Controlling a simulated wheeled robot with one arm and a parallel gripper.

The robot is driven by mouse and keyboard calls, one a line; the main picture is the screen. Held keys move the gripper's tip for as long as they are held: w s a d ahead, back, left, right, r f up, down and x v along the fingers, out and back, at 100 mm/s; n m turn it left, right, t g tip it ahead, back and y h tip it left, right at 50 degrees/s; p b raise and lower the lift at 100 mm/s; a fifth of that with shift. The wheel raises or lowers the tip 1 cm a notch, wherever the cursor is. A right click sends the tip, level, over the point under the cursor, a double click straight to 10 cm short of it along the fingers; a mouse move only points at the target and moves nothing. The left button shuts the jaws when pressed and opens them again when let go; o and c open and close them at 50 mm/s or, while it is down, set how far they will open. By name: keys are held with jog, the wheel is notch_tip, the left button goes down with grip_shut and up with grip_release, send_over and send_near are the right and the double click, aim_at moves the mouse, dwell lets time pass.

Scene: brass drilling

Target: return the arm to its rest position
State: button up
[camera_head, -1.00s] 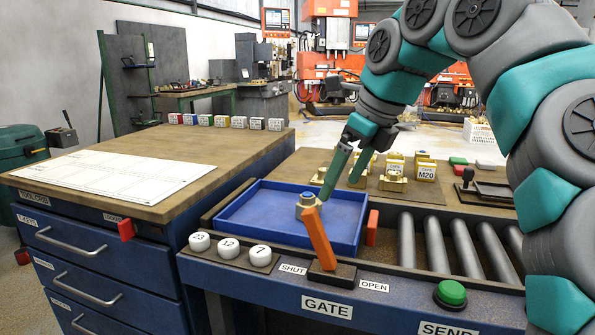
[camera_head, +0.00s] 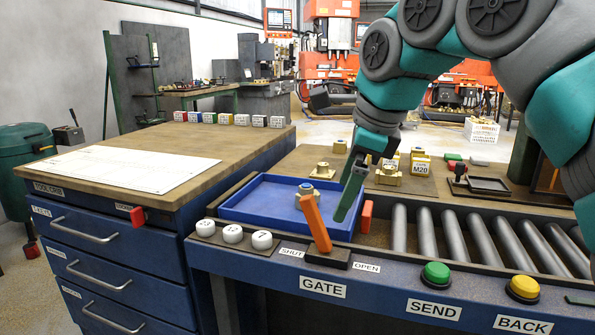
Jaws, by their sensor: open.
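My gripper (camera_head: 352,195) hangs from my teal and grey arm over the right part of the blue tray (camera_head: 255,224), with its dark green fingers pointing down. The near finger shows clearly and the other is largely hidden behind it. Nothing shows held in it. The orange gate lever (camera_head: 316,222) stands in front of the tray, tilted left, towards the SHUT label.
Brass pieces with labels such as M20 (camera_head: 420,166) stand on the board behind. Rollers (camera_head: 425,235) run to the right of the tray. A green SEND button (camera_head: 437,273) and a yellow BACK button (camera_head: 524,287) are at the front. The wooden cabinet top (camera_head: 215,150) is at left.

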jog(key=s+d+f+n+g+h, duration=0.1)
jog(key=s+d+f+n+g, duration=0.1)
jog(key=s+f+n, duration=0.8)
jog(key=s+d+f+n+g+h, duration=0.1)
jog(key=s+d+f+n+g, duration=0.2)
jog(key=s+f+n, duration=0.6)
jog(key=s+d+f, duration=0.2)
jog(key=s+f, duration=0.5)
jog(key=f, duration=0.4)
jog(key=shift+s+n+h, duration=0.3)
jog(key=shift+n, duration=0.1)
jog(key=shift+d+f, duration=0.1)
